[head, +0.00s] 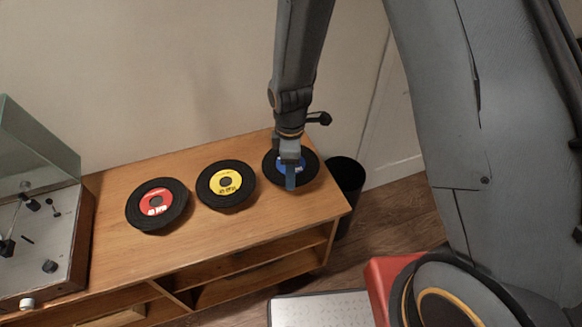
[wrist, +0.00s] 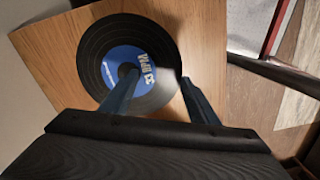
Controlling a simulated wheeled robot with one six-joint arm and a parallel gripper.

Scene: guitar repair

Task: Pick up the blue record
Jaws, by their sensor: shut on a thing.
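The blue record (head: 308,167) is a black disc with a blue label at the right end of the wooden cabinet top. In the wrist view the blue record (wrist: 100,48) lies between and beyond my two fingers. My gripper (head: 290,184) reaches down over its label from above and is shut on the record. In the wrist view my gripper (wrist: 158,84) has one finger over the label and the other at the disc's right edge. The gripper hides part of the label in the head view.
A yellow-label record (head: 226,183) and a red-label record (head: 157,205) lie to the left on the cabinet (head: 260,216). A turntable (head: 40,240) with a raised clear lid stands at far left. A black bin (head: 346,178) stands on the floor right of the cabinet.

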